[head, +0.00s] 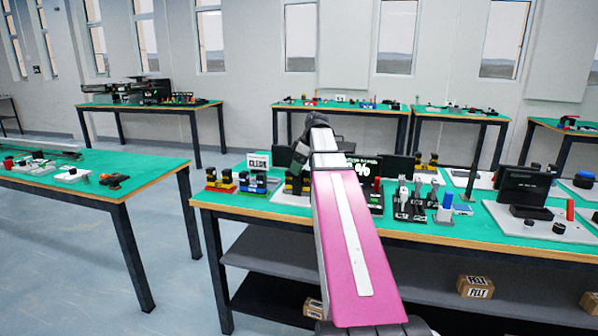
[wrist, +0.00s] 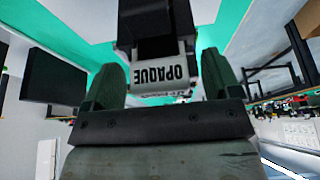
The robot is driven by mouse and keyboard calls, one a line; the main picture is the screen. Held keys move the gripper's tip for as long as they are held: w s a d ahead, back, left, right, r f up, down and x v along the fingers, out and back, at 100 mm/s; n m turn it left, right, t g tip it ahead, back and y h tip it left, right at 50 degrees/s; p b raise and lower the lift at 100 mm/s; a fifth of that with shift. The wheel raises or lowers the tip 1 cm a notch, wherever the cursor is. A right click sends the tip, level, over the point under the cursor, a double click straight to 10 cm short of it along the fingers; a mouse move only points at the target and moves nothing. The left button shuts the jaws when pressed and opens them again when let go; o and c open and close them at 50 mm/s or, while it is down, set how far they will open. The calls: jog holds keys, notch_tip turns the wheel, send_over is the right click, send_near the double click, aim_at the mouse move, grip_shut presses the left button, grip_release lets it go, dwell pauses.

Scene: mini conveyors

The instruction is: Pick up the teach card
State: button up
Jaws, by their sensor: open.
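My gripper (wrist: 160,62) is open in the wrist view, with one green-grey finger on each side. A white card or block lettered OPAQUE (wrist: 163,74) shows upside down between the fingers, with a black body behind it. I cannot tell whether the fingers touch it. In the head view my gripper (head: 288,160) hangs over the middle table, mostly hidden by my pink arm. A white card lettered CLEAR (head: 258,161) stands on that table, left of my gripper. No card is clearly marked as the teach card.
The middle table (head: 470,230) has a green top crowded with small devices. Another table (head: 90,178) is at left, with open floor between.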

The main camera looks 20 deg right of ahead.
jog(key=c, duration=1.1)
jog(key=shift+r, duration=0.1)
